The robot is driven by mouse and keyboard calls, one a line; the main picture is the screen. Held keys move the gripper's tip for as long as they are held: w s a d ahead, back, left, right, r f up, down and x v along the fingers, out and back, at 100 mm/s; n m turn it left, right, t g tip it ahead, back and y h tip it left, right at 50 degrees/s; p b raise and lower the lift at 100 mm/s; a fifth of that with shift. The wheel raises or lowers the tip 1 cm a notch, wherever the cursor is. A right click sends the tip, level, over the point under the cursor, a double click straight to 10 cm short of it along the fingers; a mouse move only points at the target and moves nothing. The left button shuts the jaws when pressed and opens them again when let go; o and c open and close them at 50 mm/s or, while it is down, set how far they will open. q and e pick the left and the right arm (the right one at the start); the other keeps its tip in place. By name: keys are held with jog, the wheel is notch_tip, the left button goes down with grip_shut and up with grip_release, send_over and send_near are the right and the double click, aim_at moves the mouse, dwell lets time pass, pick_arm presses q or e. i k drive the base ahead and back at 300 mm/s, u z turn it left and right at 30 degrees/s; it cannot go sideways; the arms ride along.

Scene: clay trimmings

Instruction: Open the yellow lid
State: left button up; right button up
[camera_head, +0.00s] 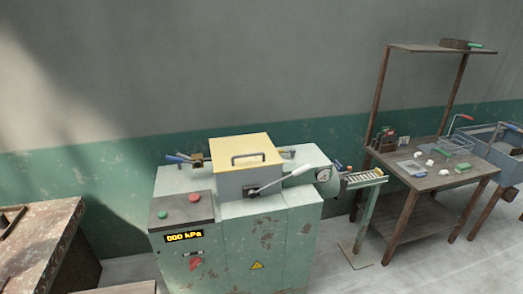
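The yellow lid (238,148) lies closed and flat on top of a grey box (237,182) on the green machine (262,238). A dark bar handle (248,157) stands on the lid's top. A lever with a pale grip (285,179) is fixed to the front of the box and slants up to the right. Neither of my grippers shows in the head view.
The machine has a red button (194,198), a green button (162,214), a "000 kPa" display (184,236) and a round gauge (323,175). A wooden table (35,240) stands at left. A small stand (363,179) and a wooden workbench (447,180) stand at right.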

aim_at(238, 153)
jog(key=u, duration=0.35)
jog(key=i, duration=0.6)
jog(key=u, duration=0.6)
